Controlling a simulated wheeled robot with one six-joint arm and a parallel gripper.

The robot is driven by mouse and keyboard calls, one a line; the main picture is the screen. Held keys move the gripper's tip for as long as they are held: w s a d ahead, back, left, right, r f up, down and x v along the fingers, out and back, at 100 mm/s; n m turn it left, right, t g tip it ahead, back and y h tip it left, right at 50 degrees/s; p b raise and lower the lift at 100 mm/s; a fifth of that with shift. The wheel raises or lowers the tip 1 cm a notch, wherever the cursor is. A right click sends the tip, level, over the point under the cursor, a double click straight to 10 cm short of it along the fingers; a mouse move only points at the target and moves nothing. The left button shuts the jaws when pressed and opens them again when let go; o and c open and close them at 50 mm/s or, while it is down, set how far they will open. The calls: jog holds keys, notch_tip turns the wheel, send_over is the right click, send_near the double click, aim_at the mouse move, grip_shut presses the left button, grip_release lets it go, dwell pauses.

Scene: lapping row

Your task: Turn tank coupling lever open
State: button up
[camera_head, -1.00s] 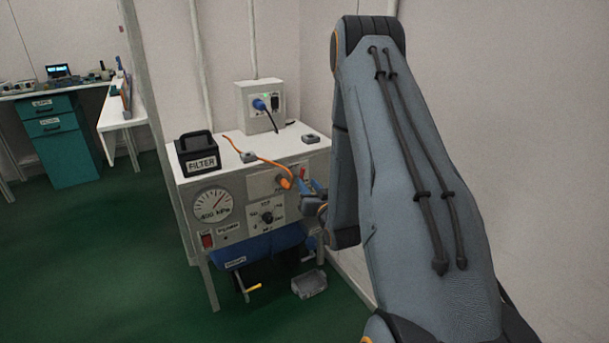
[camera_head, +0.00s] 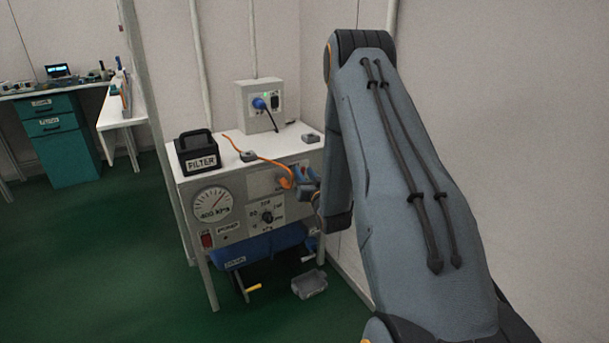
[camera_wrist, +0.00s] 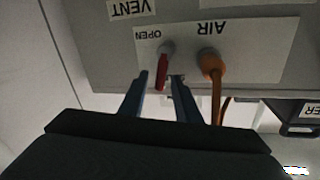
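A red lever (camera_wrist: 162,70) hangs from a grey round hub (camera_wrist: 167,47) beside the word OPEN on the panel, shown upside down in the wrist view. My gripper (camera_wrist: 161,76) is open, and its two blue-grey fingers stand on either side of the lever's free end. A gap shows on at least one side; contact cannot be made out. An orange hose plug (camera_wrist: 212,65) sits in the AIR port just right of the fingers. In the head view my gripper (camera_head: 304,183) is at the right of the panel and hides the lever; the orange plug (camera_head: 286,181) is just left of it.
The panel carries a gauge (camera_head: 213,204), a dial (camera_head: 267,217) and a red switch (camera_head: 206,240). A FILTER box (camera_head: 197,153) and a power box (camera_head: 259,105) stand above. A blue tank (camera_head: 262,246) is below, with a grey tray (camera_head: 309,284) on the floor. A wall is close on the right.

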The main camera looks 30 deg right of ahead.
jog(key=shift+c, duration=0.2)
grip_shut()
jog(key=shift+d+m, duration=0.1)
jog(key=shift+m, duration=0.2)
jog(key=shift+d+f+m+g+y+p, duration=0.35)
jog(key=shift+d+f+m+y+p, duration=0.4)
jog(key=shift+m, duration=1.4)
jog(key=shift+d+f+m+g+y+p, duration=0.5)
jog(key=shift+m+p, duration=0.6)
jog(key=shift+m, duration=1)
jog(key=shift+d+f+m+g+y+p, duration=0.2)
jog(key=shift+d+f+m+p, duration=0.5)
jog(key=shift+m, duration=1.45)
jog(key=shift+a+f, duration=0.1)
jog(key=shift+a, duration=0.1)
